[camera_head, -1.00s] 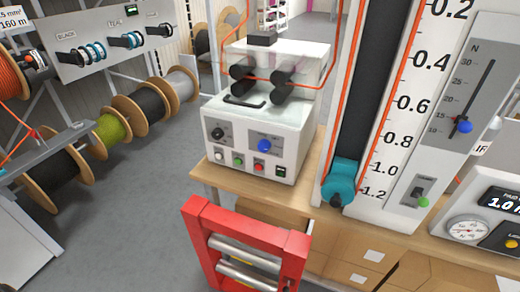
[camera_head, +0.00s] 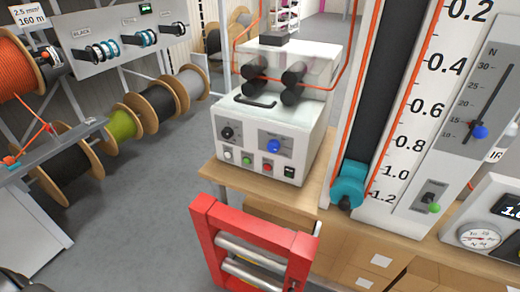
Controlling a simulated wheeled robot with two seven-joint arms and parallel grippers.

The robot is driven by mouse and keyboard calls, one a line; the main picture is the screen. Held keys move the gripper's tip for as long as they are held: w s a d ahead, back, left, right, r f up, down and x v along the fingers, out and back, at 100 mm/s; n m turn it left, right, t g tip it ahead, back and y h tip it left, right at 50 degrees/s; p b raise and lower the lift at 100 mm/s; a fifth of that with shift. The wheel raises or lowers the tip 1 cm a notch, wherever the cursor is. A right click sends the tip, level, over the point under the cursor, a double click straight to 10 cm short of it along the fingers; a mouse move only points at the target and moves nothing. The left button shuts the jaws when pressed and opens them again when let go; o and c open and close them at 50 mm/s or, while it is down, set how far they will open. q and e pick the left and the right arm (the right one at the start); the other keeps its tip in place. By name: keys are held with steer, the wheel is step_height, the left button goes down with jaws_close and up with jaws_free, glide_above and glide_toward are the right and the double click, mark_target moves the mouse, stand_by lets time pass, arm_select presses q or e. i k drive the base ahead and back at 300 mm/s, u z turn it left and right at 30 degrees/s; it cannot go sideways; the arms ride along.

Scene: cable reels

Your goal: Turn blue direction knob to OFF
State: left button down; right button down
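The blue direction knob (camera_head: 274,146) is on the front panel of a white machine (camera_head: 262,112), right of a black knob (camera_head: 227,133). The blue knob sits on a blue-grey label plate whose markings are too small to read. A row of white, green and red buttons (camera_head: 267,168) and a small dark display lie below the knobs. Nothing covers the blue knob. Neither of my grippers shows in the view.
The machine stands on a wooden bench (camera_head: 215,175). A red frame with metal rollers (camera_head: 255,245) stands in front of it. A tall scale board (camera_head: 400,150) is at right, cable reels (camera_head: 160,105) at left. Grey floor (camera_head: 140,220) is clear left of the red frame.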

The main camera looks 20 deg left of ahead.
mark_target(274, 145)
steer(key=z, duration=0.45)
steer(key=k, duration=0.5)
steer(key=z, duration=0.55)
steer(key=i, duration=0.1)
steer(key=u, duration=0.15)
